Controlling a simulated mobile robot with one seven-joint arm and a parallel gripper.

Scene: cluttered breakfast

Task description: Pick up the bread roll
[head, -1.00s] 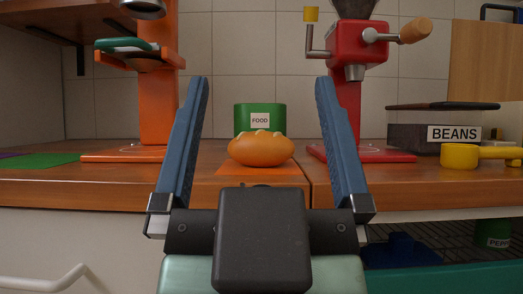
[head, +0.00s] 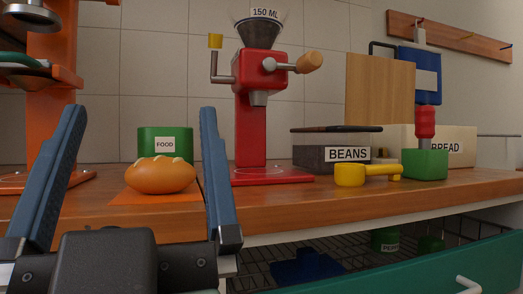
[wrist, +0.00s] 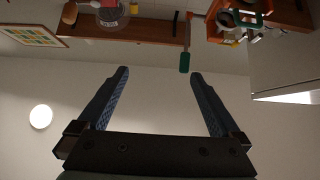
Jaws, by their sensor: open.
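The bread roll (head: 161,175) is golden brown with pale marks on top. It lies on an orange mat (head: 150,198) near the front of the wooden counter, in front of a green box labelled FOOD. My gripper (head: 141,108) is open and empty. In the head view the roll shows between its two blue fingers, beyond them, and the right finger is close to the roll's right end. In the wrist view my gripper (wrist: 158,72) points at the wall and shelves, and the roll does not show there.
The green FOOD box (head: 165,143) stands behind the roll. A red grinder (head: 250,130) stands to its right, and an orange machine (head: 50,120) to its left. A BEANS box (head: 312,153), a yellow scoop (head: 350,175) and a green block (head: 425,165) are further right. A green drawer (head: 430,270) with a wire rack is open below.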

